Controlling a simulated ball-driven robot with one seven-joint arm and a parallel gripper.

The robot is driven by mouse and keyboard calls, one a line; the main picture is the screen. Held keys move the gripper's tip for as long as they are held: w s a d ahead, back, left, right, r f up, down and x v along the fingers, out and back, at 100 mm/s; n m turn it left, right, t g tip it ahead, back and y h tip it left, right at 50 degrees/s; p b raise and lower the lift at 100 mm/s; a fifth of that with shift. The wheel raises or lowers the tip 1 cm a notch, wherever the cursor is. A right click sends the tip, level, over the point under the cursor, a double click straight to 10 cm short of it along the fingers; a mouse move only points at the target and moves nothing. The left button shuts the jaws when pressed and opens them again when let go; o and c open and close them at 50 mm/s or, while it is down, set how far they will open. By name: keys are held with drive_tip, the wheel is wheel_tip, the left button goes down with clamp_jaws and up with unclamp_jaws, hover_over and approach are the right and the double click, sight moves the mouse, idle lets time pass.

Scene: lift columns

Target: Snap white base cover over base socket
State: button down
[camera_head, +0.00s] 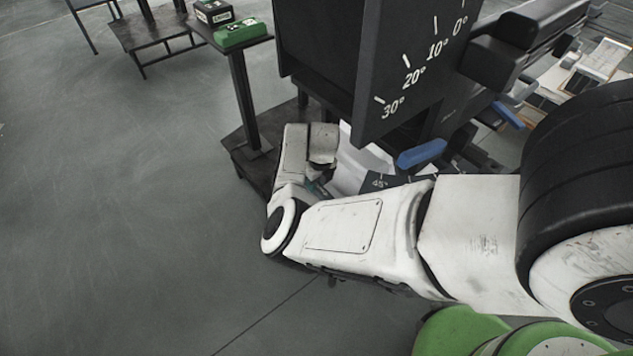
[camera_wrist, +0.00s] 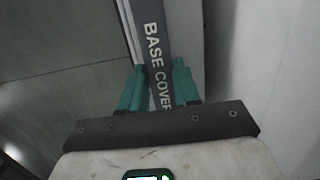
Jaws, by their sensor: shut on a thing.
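My gripper (camera_wrist: 158,75) has teal fingers on both sides of a dark grey strip lettered BASE COVER (camera_wrist: 153,32), and it is shut on this part. A pale edge runs along the strip's left side. In the head view my gripper (camera_head: 316,188) is low beside the dark column, mostly hidden by my own arm. A white panel (camera_head: 358,160) shows just right of it; I cannot tell whether this is the held cover. The base socket cannot be made out, and whether the cover touches it is hidden.
The dark column (camera_head: 385,70) with an angle scale stands close above my arm. A blue handle (camera_head: 421,154) juts out at its foot. A small table (camera_head: 262,38) with a green box (camera_head: 240,33) stands behind. The floor (camera_head: 120,200) at left is clear.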

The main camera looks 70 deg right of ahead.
idle(0.4)
drive_tip(key=c, duration=0.7)
unclamp_jaws()
drive_tip(key=shift+c, duration=0.2)
drive_tip(key=shift+o, duration=0.3)
drive_tip(key=shift+f, duration=0.1)
drive_tip(key=o, duration=0.4)
drive_tip(key=shift+o, duration=0.2)
drive_tip(key=shift+s+a+r+p, duration=0.1)
drive_tip(key=shift+s+r+p, duration=0.1)
drive_tip(key=shift+r+p, duration=1.3)
drive_tip(key=shift+s+a+r+p, duration=0.15)
drive_tip(key=shift+r+p, duration=1.2)
drive_tip(key=shift+p, duration=0.1)
drive_tip(key=shift+s+a+r+p, duration=0.1)
drive_tip(key=shift+s+r+p, duration=0.1)
drive_tip(key=shift+r+p, duration=1.3)
drive_tip(key=shift+f, duration=0.1)
drive_tip(key=shift+w, duration=0.1)
